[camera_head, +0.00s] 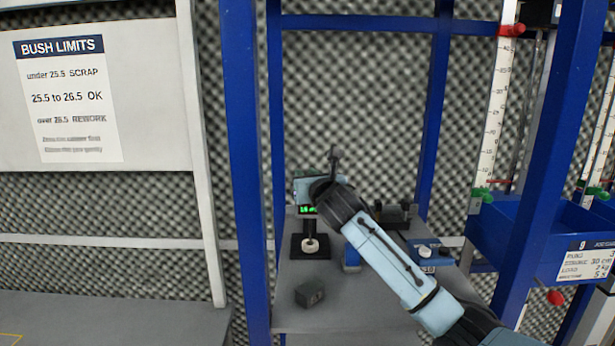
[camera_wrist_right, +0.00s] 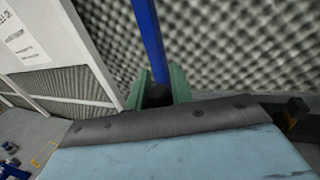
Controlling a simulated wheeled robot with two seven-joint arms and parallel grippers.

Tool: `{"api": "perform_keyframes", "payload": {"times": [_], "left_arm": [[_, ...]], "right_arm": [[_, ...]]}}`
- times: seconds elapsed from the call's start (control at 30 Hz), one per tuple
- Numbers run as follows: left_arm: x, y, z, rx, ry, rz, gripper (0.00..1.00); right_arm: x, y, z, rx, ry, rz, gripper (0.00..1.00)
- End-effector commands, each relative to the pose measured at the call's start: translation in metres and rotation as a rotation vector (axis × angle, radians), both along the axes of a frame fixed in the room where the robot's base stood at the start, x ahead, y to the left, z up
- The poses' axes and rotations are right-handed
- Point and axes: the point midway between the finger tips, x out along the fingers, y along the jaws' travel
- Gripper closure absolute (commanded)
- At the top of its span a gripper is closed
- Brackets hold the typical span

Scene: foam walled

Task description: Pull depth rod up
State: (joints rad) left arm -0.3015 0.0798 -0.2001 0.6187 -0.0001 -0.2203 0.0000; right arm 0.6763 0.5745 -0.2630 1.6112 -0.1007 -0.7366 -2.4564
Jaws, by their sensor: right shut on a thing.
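The depth gauge (camera_head: 307,209) stands on the grey bench, with lit green digits and a dark stand. A pale ring-shaped bush (camera_head: 310,245) sits on its black base. My right arm reaches in from the lower right, and my right gripper (camera_head: 325,188) is at the top of the gauge, hiding part of it. In the wrist view the green fingers of my right gripper (camera_wrist_right: 158,90) are closed around a dark rounded piece (camera_wrist_right: 158,96), apparently the depth rod's top. The rest of the rod is hidden. My left gripper is not in view.
A dark block (camera_head: 310,293) lies at the bench front. A device with a white knob (camera_head: 425,250) and a dark fixture (camera_head: 393,214) stand right of the gauge. Blue posts (camera_head: 243,170) frame the bench. A blue bin (camera_head: 530,240) is at right.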

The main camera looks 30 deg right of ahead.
Motion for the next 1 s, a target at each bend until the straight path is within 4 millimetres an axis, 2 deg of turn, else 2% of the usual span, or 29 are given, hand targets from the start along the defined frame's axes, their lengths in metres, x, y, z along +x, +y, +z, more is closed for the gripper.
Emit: {"api": "perform_keyframes", "payload": {"times": [0.17, 0.3, 0.43, 0.77, 0.8, 0.93, 1.0], "left_arm": [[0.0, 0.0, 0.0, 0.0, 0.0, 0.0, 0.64], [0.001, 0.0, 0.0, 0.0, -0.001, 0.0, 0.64], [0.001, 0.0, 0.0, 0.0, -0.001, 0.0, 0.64], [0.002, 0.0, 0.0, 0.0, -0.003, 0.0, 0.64], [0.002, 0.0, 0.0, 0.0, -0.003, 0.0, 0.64], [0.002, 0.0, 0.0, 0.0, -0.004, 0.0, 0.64], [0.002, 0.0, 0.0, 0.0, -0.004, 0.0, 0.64]], "right_arm": [[0.0, 0.0, 0.003, -0.001, -0.002, 0.001, 1.0], [0.0, 0.0, 0.025, -0.005, -0.007, 0.003, 1.0], [0.0, 0.0, 0.038, -0.003, -0.003, 0.002, 1.0], [0.0, 0.0, 0.04, 0.0, 0.0, 0.0, 1.0], [0.0, 0.0, 0.04, 0.0, 0.0, 0.0, 0.74], [0.0, 0.0, 0.04, 0.0, 0.0, 0.0, 0.57], [0.0, 0.0, 0.039, 0.0, 0.0, 0.0, 0.56]]}}
